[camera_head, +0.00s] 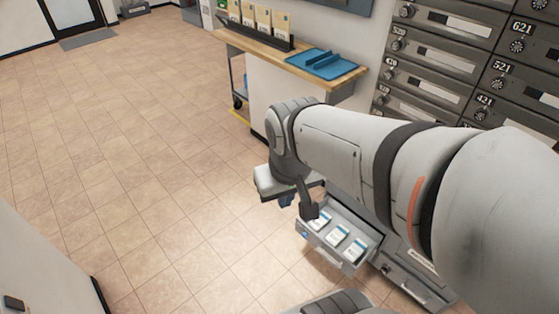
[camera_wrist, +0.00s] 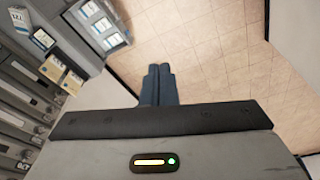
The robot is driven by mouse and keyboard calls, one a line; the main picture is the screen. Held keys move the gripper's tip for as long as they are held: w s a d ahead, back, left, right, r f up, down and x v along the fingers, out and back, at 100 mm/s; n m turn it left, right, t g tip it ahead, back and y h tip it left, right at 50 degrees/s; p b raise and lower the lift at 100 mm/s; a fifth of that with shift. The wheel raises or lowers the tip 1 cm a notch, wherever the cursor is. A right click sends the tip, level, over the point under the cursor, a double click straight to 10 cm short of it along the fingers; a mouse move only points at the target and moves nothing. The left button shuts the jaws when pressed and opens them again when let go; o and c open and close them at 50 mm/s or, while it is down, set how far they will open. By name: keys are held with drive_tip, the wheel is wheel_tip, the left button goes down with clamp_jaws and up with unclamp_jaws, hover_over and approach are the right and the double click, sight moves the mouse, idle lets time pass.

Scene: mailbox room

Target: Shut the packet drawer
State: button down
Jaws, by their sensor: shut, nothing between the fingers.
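The packet drawer (camera_head: 318,243) is a grey drawer pulled out low in the cabinet, with white and blue packets (camera_head: 338,235) lying in it. My gripper (camera_head: 286,201) is shut and empty, above and to the left of the drawer in the head view. My arm hides part of the drawer's back and the cabinet around it. In the wrist view the dark fingers (camera_wrist: 159,72) are together and point over bare floor. The open drawer (camera_wrist: 121,20) shows at the upper left there, apart from the fingers.
A closed drawer with a handle (camera_head: 416,290) is right of the open one. Numbered grey mailboxes (camera_head: 430,50) line the wall. A wooden counter (camera_head: 345,76) carries a blue tray (camera_head: 323,63) and a rack of envelopes (camera_head: 255,22). The tiled floor (camera_head: 150,150) at left is clear.

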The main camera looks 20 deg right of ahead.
sight(319, 240)
drive_tip(key=w+d+f+n+g+h+b, duration=0.25)
drive_tip(key=w+d+f+h+b, duration=0.2)
drive_tip(key=f, duration=0.75)
drive_tip(key=w+d+f+n+g+h+b, duration=0.2)
drive_tip(key=w+d+f+n+h+b, duration=0.3)
drive_tip(key=f, duration=0.7)
drive_tip(key=w+d+f+n+g+h+b, duration=0.15)
drive_tip(key=w+f+h+b, duration=0.35)
drive_tip(key=f, duration=0.7)
wheel_tip(319, 240, down, 33)
drive_tip(key=n+t+h+b, duration=0.2)
drive_tip(key=n+t+b, duration=0.85)
drive_tip(key=n, duration=0.25)
drive_tip(key=b+x, duration=0.1)
drive_tip(key=x, duration=0.3)
drive_tip(key=b+x, duration=0.1)
drive_tip(key=x, duration=0.3)
drive_tip(key=w+b+x, duration=0.1)
drive_tip(key=x, duration=0.3)
drive_tip(key=shift+a+r, duration=0.1)
drive_tip(key=shift+a, duration=0.05)
drive_tip(key=shift+w+d+r, duration=0.1)
drive_tip(key=shift+w+d, duration=0.1)
drive_tip(key=shift+d, duration=0.35)
